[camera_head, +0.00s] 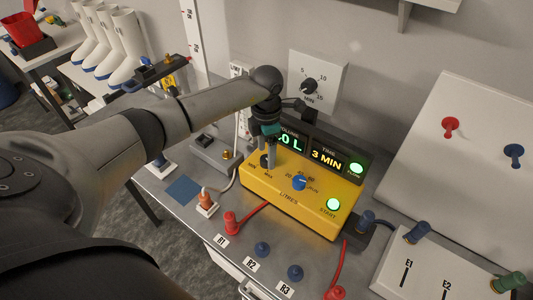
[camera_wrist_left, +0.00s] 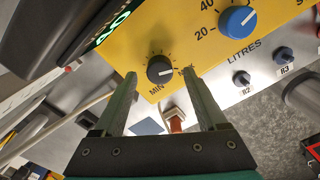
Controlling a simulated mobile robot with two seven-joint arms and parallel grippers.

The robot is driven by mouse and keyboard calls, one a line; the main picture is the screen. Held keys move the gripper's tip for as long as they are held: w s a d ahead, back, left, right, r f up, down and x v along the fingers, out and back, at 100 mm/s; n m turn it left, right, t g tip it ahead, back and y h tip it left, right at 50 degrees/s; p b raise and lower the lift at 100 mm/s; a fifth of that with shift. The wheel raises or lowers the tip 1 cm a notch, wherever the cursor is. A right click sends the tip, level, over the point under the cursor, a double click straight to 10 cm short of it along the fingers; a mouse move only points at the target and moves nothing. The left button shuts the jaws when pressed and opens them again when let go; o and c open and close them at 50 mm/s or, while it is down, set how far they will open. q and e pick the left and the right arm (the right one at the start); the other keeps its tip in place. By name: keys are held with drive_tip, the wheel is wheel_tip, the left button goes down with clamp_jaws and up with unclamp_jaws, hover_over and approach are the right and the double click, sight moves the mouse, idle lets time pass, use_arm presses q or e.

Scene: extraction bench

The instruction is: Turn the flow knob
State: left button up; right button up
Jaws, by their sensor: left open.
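The yellow control box (camera_head: 310,209) stands on the bench. Its small black knob (camera_wrist_left: 160,69), marked MIN and MAX, looks like the flow knob; its FLOW label is not readable. In the head view the fingers partly hide this knob. My left gripper (camera_head: 268,163) points down at it from above. In the left wrist view the two open fingers stand on either side of the knob, with gaps visible; whether they touch it I cannot tell. My right gripper is not in view.
A blue litres knob (camera_head: 299,183) and green lit start button (camera_head: 333,204) sit right of the black knob. A display (camera_head: 327,157) reading 3 MIN rises behind. A red plug (camera_head: 230,222) with cable and blue sockets (camera_head: 262,249) lie in front.

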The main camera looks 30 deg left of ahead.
use_arm(q)
drive_tip(key=shift+f, duration=0.9)
clamp_jaws()
